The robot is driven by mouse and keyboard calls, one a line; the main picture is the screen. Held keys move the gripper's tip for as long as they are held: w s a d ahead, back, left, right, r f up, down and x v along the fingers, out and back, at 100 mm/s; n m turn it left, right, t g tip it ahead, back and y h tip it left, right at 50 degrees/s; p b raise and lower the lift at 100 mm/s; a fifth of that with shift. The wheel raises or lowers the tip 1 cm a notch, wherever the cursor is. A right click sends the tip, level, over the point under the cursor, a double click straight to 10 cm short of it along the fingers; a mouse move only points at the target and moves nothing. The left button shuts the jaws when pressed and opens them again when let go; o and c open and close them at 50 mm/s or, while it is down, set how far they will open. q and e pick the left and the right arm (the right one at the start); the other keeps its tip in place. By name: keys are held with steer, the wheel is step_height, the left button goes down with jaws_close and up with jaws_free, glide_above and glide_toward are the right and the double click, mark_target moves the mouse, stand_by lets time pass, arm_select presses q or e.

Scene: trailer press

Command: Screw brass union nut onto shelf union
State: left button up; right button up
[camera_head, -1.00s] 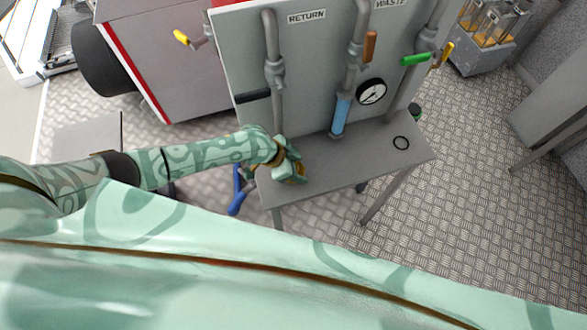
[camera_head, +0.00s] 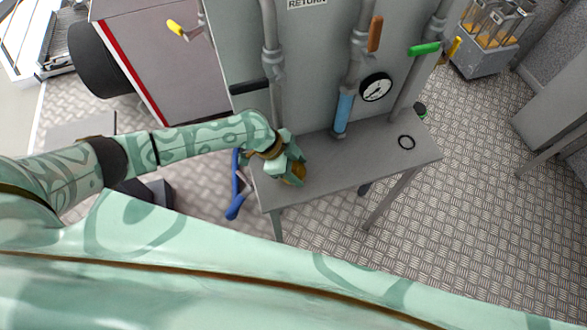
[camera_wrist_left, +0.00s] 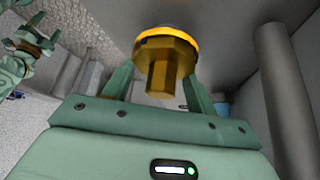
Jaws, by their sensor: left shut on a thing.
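My left gripper (camera_head: 295,174) is low over the left end of the grey shelf (camera_head: 375,165), below the left grey pipe. It is shut on the brass union nut (camera_head: 298,172), mostly hidden by the fingers in the head view. In the left wrist view the brass nut (camera_wrist_left: 165,52) sits between the fingertips (camera_wrist_left: 158,85), with a wide disc with a bright yellow rim and a narrower faceted part towards the camera. I cannot make out the shelf union separately or tell whether the nut touches it. A green part with a brown ring, perhaps my right gripper (camera_wrist_left: 32,42), shows at upper left.
A grey panel carries the left pipe (camera_head: 270,55), a blue-sleeved pipe (camera_head: 343,112), a gauge (camera_head: 376,87) and coloured handles. A blue handle (camera_head: 235,205) hangs left of the shelf. The shelf's middle is clear.

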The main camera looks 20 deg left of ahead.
arm_select(q)
steer(key=shift+s+m+g+b, duration=0.1)
steer(key=shift+m+g+b, duration=0.3)
steer(key=shift+m+b, duration=0.2)
steer(key=o, duration=1.1)
steer(key=n+p, duration=0.1)
steer(key=p, duration=0.1)
steer(key=n+t+p, duration=0.1)
steer(key=p, duration=0.1)
steer(key=shift+r+n+t, duration=0.2)
steer(key=shift+n+t, duration=0.1)
steer(key=n+p, duration=0.1)
steer(key=p, duration=0.1)
steer(key=n+t+p, duration=0.1)
steer(key=shift+w+n+y+p, duration=0.25)
steer(key=shift+n+y+p, duration=0.1)
steer(key=shift+n+y, duration=0.05)
steer(key=shift+a+f+n+t, duration=0.1)
steer(key=shift+f+n+t, duration=0.1)
steer(key=shift+n+t, duration=0.1)
